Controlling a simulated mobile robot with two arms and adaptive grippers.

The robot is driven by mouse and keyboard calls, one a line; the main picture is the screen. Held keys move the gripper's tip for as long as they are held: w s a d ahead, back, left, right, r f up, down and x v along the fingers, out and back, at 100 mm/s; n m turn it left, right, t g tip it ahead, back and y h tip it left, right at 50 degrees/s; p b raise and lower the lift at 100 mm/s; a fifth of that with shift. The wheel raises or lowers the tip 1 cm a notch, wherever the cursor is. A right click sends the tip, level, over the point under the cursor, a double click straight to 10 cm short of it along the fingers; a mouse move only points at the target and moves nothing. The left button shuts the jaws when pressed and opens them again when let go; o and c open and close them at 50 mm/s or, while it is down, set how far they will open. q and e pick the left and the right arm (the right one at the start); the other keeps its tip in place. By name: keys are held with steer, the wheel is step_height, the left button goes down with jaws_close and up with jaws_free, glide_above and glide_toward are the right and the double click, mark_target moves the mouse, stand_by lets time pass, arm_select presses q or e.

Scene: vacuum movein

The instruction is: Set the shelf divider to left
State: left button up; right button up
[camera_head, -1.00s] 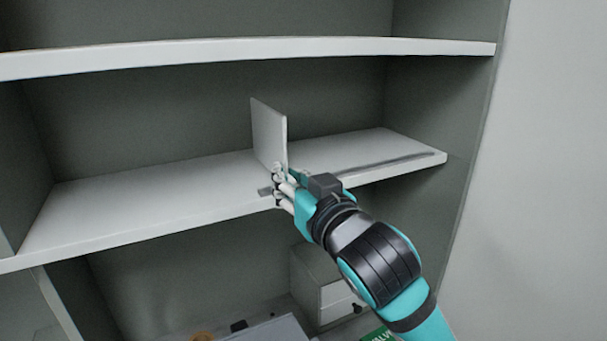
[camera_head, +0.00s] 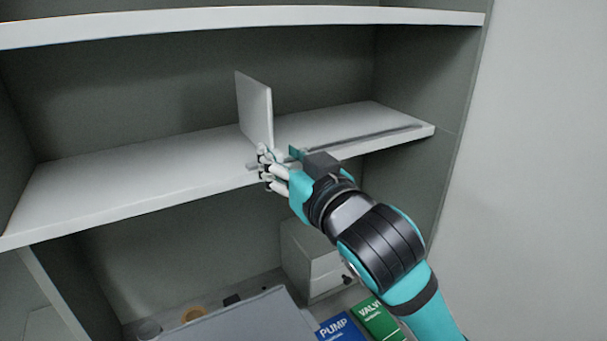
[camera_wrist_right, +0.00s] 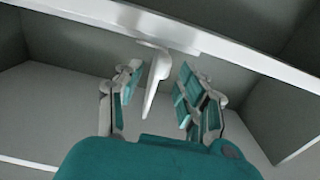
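The shelf divider (camera_head: 255,108) is a thin white upright plate on the middle shelf (camera_head: 130,175), near the left end of a dark rail (camera_head: 365,136) in the shelf. My right gripper (camera_head: 272,170) is at the shelf's front edge, at the divider's lower front end. In the right wrist view, the divider (camera_wrist_right: 154,82) stands between the two spread fingers of my right gripper (camera_wrist_right: 158,92). Gaps show on both sides, smaller on the left, so the gripper looks open around it. The divider's foot is partly hidden by the fingers in the head view. My left gripper is not in view.
An upper shelf (camera_head: 230,24) runs above the divider. Below are a small white drawer box (camera_head: 310,262), a grey panel (camera_head: 240,320), a blue pump manual (camera_head: 342,328) and a green valve manual (camera_head: 378,320). The middle shelf is bare left of the divider.

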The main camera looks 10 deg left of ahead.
steer(key=v, duration=0.9)
steer(key=shift+s+d, duration=0.2)
steer(key=shift+s, duration=0.15)
